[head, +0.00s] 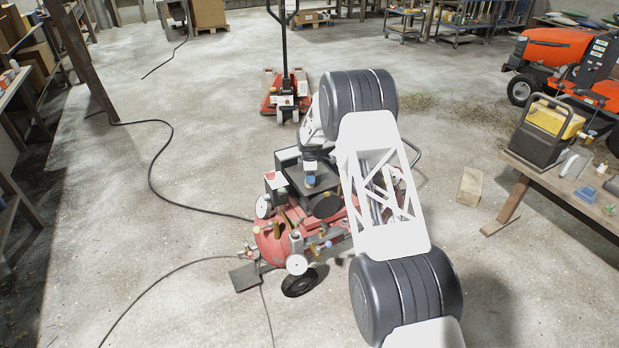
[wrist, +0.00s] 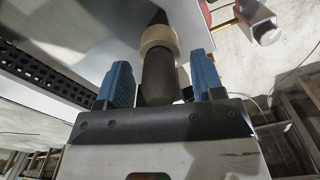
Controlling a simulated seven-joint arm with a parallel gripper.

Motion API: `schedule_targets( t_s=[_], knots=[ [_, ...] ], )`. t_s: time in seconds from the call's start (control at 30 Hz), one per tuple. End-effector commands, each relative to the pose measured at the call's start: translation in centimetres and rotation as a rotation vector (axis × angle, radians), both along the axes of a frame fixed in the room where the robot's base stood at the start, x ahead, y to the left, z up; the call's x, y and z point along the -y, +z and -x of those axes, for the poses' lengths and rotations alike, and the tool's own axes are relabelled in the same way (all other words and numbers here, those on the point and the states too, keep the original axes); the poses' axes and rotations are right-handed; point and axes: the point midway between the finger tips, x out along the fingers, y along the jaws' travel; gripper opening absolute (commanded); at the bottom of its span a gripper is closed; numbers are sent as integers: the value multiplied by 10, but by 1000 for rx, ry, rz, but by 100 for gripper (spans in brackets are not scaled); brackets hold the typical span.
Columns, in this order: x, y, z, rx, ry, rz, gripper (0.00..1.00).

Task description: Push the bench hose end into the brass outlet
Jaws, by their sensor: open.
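My gripper (head: 309,177) is low over the red compressor, with its blue fingertips just showing in the head view. In the wrist view my gripper (wrist: 162,84) is open, one blue finger on each side of a dark cylindrical piece (wrist: 160,75) with a tan ring (wrist: 158,38) at its far end. Narrow gaps seem to show between fingers and piece. I cannot tell whether this piece is the hose end. Small brass-coloured fittings (head: 319,247) sit at the compressor's front; which one is the outlet is unclear.
The red compressor (head: 268,243) stands on the concrete floor, with gauges and valves crowding its front. Black hoses (head: 152,170) run across the floor to its left. A wooden bench (head: 566,187) with a black-and-yellow case (head: 545,128) is at right. A wood block (head: 470,187) lies nearby.

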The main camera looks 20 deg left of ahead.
Motion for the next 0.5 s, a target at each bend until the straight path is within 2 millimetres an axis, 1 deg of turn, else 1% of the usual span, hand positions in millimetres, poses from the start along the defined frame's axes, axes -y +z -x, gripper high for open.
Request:
schedule_targets(
  t_s=[0.47,0.5],
  knots=[
    [0,0,0,0,0,0,62],
    [0,0,0,0,0,0,60]
  ],
)
